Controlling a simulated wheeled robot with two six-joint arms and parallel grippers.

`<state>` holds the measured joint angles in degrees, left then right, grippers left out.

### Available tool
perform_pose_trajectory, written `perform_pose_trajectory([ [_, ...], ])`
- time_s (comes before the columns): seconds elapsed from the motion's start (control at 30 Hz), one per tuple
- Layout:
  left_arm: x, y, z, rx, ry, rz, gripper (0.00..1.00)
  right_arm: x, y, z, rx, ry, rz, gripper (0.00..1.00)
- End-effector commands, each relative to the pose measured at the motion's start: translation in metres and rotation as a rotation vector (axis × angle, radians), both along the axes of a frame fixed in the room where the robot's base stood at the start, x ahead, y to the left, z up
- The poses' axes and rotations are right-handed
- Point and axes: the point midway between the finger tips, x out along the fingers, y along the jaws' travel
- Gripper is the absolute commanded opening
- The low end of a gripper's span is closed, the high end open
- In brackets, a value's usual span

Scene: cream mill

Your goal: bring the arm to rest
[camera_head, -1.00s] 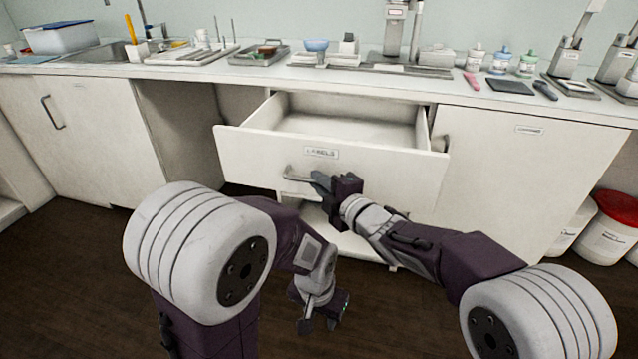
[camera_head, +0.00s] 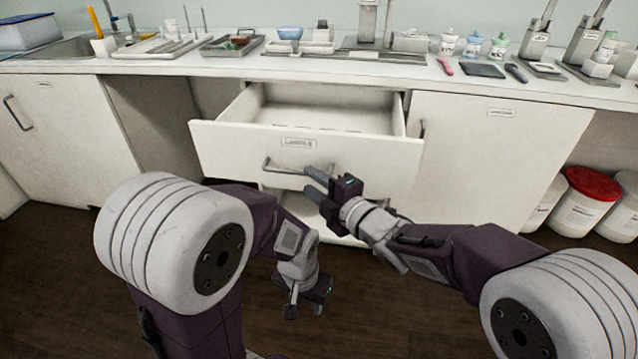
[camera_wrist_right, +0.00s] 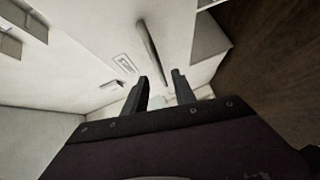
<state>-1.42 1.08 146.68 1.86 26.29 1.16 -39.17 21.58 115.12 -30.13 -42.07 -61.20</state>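My right gripper (camera_head: 314,184) is in front of the open drawer labelled "LABELS" (camera_head: 240,146), just right of and below the drawer's bar handle (camera_head: 284,170). Its two fingers are spread with nothing between them; in the right wrist view the fingers (camera_wrist_right: 160,90) are also apart and the handle (camera_wrist_right: 152,52) lies beyond them, outside the grip. My left gripper (camera_head: 304,308) hangs low over the dark floor, pointing down, with its fingers apart and nothing seen in it. The drawer is pulled out, and its visible inside is mostly bare.
The counter (camera_head: 330,72) above holds trays, a blue bowl (camera_head: 290,33), small jars (camera_head: 473,45) and instruments. A cupboard door (camera_head: 490,165) is right of the drawer. Tubs, one with a red lid (camera_head: 592,183), stand on the floor at right. The floor before the cabinets is clear.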

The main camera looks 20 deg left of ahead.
Motion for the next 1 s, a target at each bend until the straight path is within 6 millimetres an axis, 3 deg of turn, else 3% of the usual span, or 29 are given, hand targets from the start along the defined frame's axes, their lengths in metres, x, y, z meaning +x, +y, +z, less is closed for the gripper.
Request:
perform_pose_trajectory([
  [0.2,0.0,0.0,0.007,0.0,0.0,0.0,0.36,-0.014,-0.024,0.004,-0.001,0.0,0.0,0.32],
  [0.67,0.0,0.0,0.006,0.0,0.0,0.0,0.36,-0.015,-0.025,0.004,-0.001,0.0,0.0,0.32],
  [0.73,0.0,0.0,0.006,0.0,0.0,0.0,0.36,-0.008,-0.032,0.004,-0.001,-0.002,-0.018,0.32],
  [0.77,0.0,0.0,0.006,0.0,0.0,0.0,0.36,-0.001,-0.04,0.007,0.003,-0.004,-0.038,0.32],
  [0.87,0.0,0.0,0.006,0.0,0.0,0.0,0.36,0.037,-0.091,0.023,0.019,-0.026,-0.161,0.32],
  [0.93,0.0,0.0,0.006,0.0,0.0,0.0,0.36,0.063,-0.15,0.021,0.016,0.008,-0.309,0.32],
  [1.0,0.0,0.0,0.006,0.0,0.0,0.0,0.36,0.079,-0.211,0.002,0.009,0.128,-0.484,0.32],
])
